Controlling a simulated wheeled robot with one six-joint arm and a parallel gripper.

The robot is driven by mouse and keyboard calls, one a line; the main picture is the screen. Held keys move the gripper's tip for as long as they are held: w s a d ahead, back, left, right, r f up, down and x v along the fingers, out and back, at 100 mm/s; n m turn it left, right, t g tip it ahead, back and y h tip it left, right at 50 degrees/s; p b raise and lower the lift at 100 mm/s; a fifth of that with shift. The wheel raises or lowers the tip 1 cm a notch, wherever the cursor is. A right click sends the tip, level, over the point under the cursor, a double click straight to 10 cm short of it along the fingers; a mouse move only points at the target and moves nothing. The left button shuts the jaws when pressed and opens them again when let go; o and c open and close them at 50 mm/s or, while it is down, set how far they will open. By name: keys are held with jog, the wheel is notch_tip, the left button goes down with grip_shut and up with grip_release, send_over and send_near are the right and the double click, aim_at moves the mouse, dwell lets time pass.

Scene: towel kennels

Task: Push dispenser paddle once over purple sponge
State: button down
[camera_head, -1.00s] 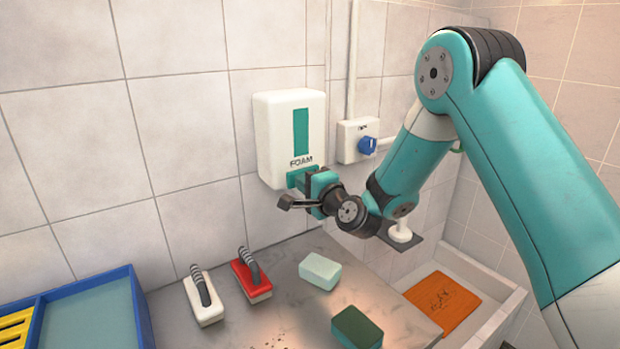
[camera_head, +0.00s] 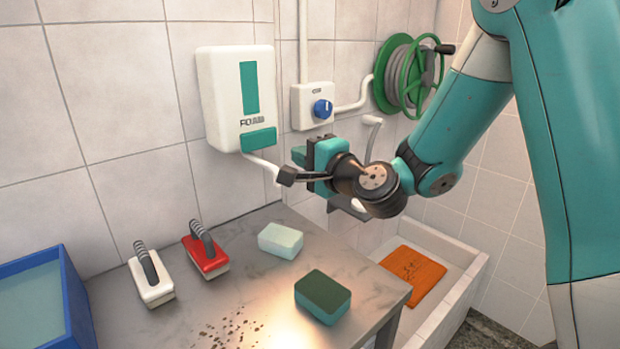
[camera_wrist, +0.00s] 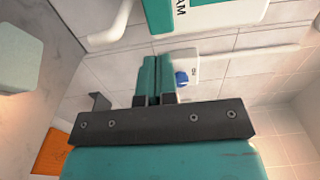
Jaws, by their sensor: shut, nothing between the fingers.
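The white foam dispenser (camera_head: 213,92) hangs on the tiled wall with its green paddle (camera_head: 258,140) at the bottom. A white spout (camera_head: 262,166) runs below it. My gripper (camera_head: 298,157) is shut and empty, right of the paddle and apart from it in the picture. In the wrist view its closed fingers (camera_wrist: 155,62) point towards the paddle (camera_wrist: 160,15) at the top edge. I see no purple sponge. A pale mint sponge (camera_head: 280,240) lies on the metal table below the dispenser. A teal sponge with a dark green top (camera_head: 323,290) lies nearer the front.
Red (camera_head: 207,258) and white (camera_head: 150,287) handled brushes stand left on the table (camera_head: 245,290). A blue tray (camera_head: 70,300) is far left. A blue-knobbed switch box (camera_head: 311,106) and green hose reel (camera_head: 390,75) are on the wall. An orange mat (camera_head: 412,275) lies in the basin.

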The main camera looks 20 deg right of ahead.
jog(key=shift+b+v, duration=0.3)
jog(key=shift+v, duration=0.7)
jog(key=s+a+f+n+g+y, duration=0.2)
jog(key=s+a+n+g+y, duration=0.2)
jog(key=s+a+n+g, duration=0.8)
jog(key=s+d+f+n+g+h, duration=0.1)
jog(key=s+n, duration=0.3)
jog(key=s, duration=0.4)
jog(key=s+d+f+n+g+h, duration=0.1)
jog(key=s+d+n+g+h, duration=0.3)
jog(key=s, duration=0.4)
jog(key=shift+n+p, duration=0.45)
jog(key=shift+n, duration=0.25)
